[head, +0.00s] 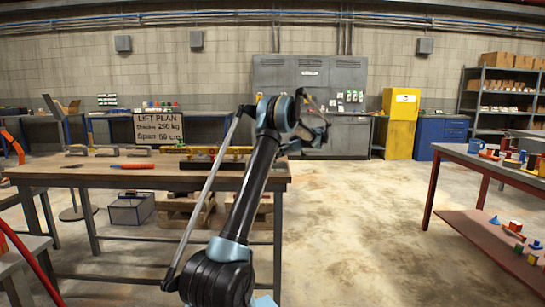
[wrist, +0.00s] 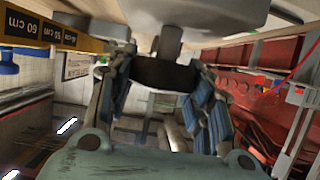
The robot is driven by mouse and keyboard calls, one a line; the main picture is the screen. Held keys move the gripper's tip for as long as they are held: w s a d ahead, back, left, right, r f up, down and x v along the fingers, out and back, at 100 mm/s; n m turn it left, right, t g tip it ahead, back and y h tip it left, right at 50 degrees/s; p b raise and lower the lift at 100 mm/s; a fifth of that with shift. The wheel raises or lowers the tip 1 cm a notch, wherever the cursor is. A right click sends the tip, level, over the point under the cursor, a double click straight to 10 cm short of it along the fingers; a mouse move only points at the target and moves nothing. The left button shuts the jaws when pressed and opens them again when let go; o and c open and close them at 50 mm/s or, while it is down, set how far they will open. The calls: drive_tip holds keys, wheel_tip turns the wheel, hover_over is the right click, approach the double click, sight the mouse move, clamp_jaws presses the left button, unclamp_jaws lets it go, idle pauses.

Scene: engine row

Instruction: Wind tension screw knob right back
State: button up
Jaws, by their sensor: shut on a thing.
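The tension screw knob (wrist: 166,74) is a dark, round piece under a grey stem in the wrist view. My gripper (wrist: 166,66) has its two blue-padded fingers on either side of the knob and is shut on it. The grey stem runs up from the knob to a pale grey block (wrist: 190,12) at the top of the wrist view. In the head view my arm reaches up and forward past the right end of the workbench. The knob cannot be made out there.
The workbench (head: 110,176) bears a yellow beam (head: 235,151) and tools. A "LIFT PLAN" sign (head: 158,127) stands behind it. Grey lockers (head: 275,75) and a yellow cabinet (head: 402,122) line the back. A red-legged table (head: 490,160) stands right. The floor between is clear.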

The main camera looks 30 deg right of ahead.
drive_tip(key=shift+d, duration=0.2)
drive_tip(key=o, duration=1.1)
drive_tip(key=shift+w+f, duration=0.1)
drive_tip(key=shift+r, duration=0.4)
wheel_tip(320, 180, up, 9)
drive_tip(key=shift+r, duration=0.1)
